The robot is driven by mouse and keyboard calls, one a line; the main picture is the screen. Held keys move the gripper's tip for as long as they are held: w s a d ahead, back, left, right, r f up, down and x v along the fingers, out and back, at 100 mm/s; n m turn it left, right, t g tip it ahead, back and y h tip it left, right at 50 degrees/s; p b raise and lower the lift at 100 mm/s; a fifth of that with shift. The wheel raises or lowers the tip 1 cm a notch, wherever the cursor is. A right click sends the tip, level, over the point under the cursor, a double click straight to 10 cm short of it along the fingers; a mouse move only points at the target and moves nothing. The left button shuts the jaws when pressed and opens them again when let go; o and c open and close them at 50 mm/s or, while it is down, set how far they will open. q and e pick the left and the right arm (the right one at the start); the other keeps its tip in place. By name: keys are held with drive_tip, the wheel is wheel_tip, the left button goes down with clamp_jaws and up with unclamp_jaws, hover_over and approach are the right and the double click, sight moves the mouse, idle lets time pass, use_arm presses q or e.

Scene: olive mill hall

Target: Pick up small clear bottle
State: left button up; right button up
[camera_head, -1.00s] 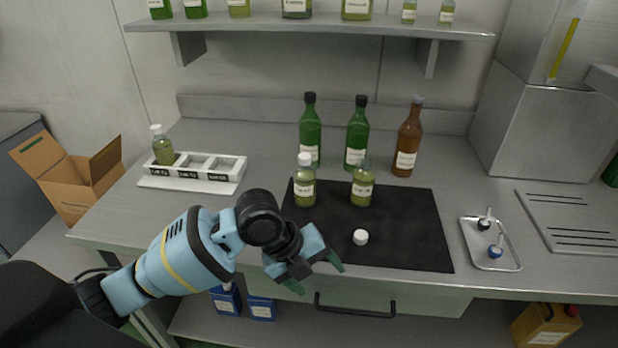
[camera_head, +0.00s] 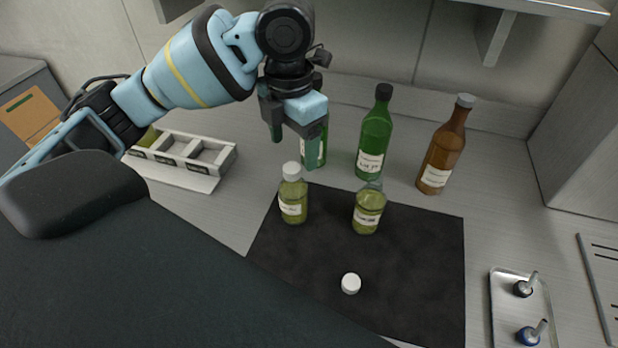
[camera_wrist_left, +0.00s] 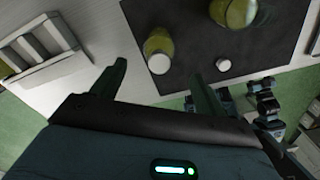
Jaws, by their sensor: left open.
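Two small clear bottles of yellow-green liquid stand upright on a black mat (camera_head: 420,275). The left one (camera_head: 292,200) has a white cap; the right one (camera_head: 368,210) has no white cap. My left gripper (camera_head: 295,145) is open and empty, above and behind the capped bottle in the head view. In the left wrist view, the capped bottle (camera_wrist_left: 157,42) shows beyond and between the open fingertips (camera_wrist_left: 158,70), apart from them. The uncapped bottle (camera_wrist_left: 235,10) is at the top edge there. A loose white cap (camera_head: 351,283) lies on the mat.
Green bottles (camera_head: 374,135) and a brown bottle (camera_head: 442,150) stand behind the mat. A white rack (camera_head: 205,182) is on the left, with a bottle partly hidden by my arm. A metal tray (camera_head: 497,310) with two stoppers is on the right. A shelf is above.

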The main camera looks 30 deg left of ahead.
sight(291, 168)
use_arm(q)
drive_tip(key=shift+s, duration=0.15)
drive_tip(key=shift+s+f, duration=0.1)
drive_tip(key=shift+s, duration=0.1)
drive_tip(key=shift+s+f, duration=0.1)
drive_tip(key=shift+f, duration=1.2)
wheel_tip(291, 168, down, 5)
drive_tip(key=shift+a+r, duration=0.1)
use_arm(e)
drive_tip(key=shift+s+a+f, duration=0.1)
drive_tip(key=shift+s+f, duration=0.15)
drive_tip(key=shift+s, duration=0.35)
